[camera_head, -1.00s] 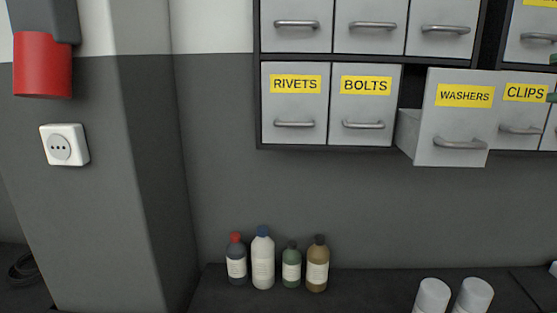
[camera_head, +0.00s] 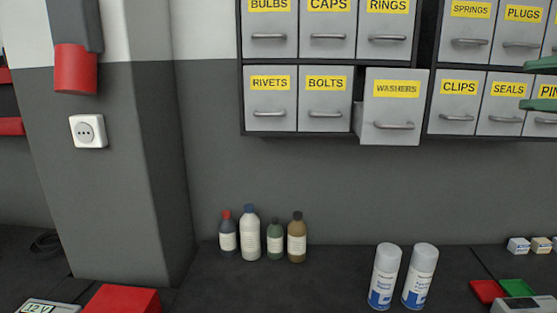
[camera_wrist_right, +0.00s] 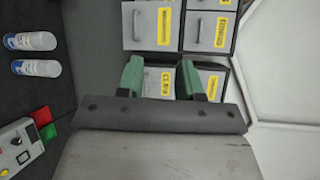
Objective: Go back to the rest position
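My right gripper (camera_head: 537,85) shows at the right edge of the head view as two green fingers, one above the other. In the right wrist view its fingers (camera_wrist_right: 163,80) are apart with nothing between them, in front of the CLIPS drawer. The WASHERS drawer (camera_head: 395,112) stands pulled out of the wall cabinet. It also shows in the right wrist view (camera_wrist_right: 146,26), beside the fingers and apart from them.
The other labelled drawers, such as BOLTS (camera_head: 326,112), are shut. Below, several bottles (camera_head: 250,237) and two spray cans (camera_head: 386,275) stand on the dark bench (camera_head: 320,270). A pillar with a socket (camera_head: 88,131) is at left. The wall between bench and cabinet is clear.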

